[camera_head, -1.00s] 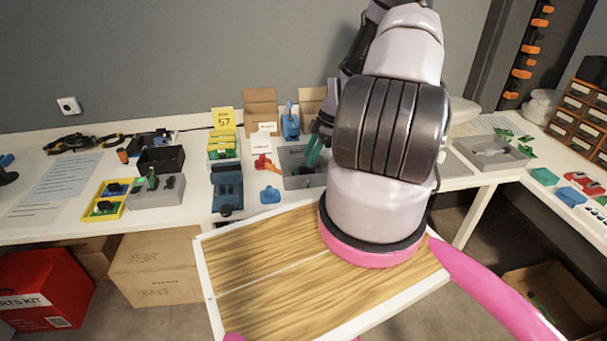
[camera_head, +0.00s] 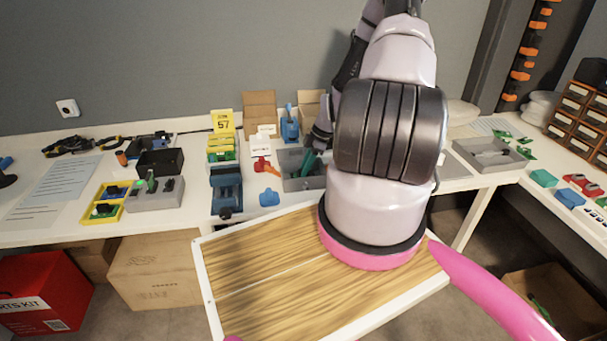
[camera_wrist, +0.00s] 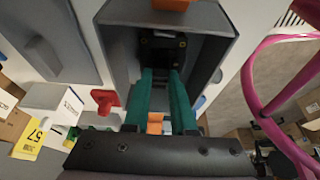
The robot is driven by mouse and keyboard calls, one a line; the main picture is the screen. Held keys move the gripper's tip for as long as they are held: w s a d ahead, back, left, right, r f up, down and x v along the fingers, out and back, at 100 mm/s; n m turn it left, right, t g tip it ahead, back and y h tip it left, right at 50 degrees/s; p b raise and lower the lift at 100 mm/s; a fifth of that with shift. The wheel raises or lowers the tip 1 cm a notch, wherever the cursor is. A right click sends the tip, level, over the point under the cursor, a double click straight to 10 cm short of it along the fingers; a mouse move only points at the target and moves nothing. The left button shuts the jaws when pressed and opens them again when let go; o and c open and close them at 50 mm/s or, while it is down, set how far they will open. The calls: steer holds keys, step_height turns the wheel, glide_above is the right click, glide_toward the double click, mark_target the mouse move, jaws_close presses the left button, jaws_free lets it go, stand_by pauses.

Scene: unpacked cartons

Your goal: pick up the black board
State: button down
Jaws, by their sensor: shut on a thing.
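The black board (camera_wrist: 163,52) is a dark piece with small parts on it, low inside a grey bin (camera_wrist: 105,45) in the wrist view. My gripper (camera_wrist: 163,78) has two teal fingers that reach down into the bin and are shut on the board. In the head view my gripper (camera_head: 307,166) is inside the same grey bin (camera_head: 303,184) on the bench, partly behind my arm. The board itself cannot be made out there.
A blue part (camera_head: 269,198) and a red part (camera_head: 264,167) lie left of the bin. A blue vise (camera_head: 227,190) stands farther left. Open cartons (camera_head: 259,107) and a yellow card (camera_head: 223,121) stand behind. The bin walls rise close around my fingers.

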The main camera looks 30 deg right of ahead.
step_height(320, 180, up, 10)
stand_by(0.5)
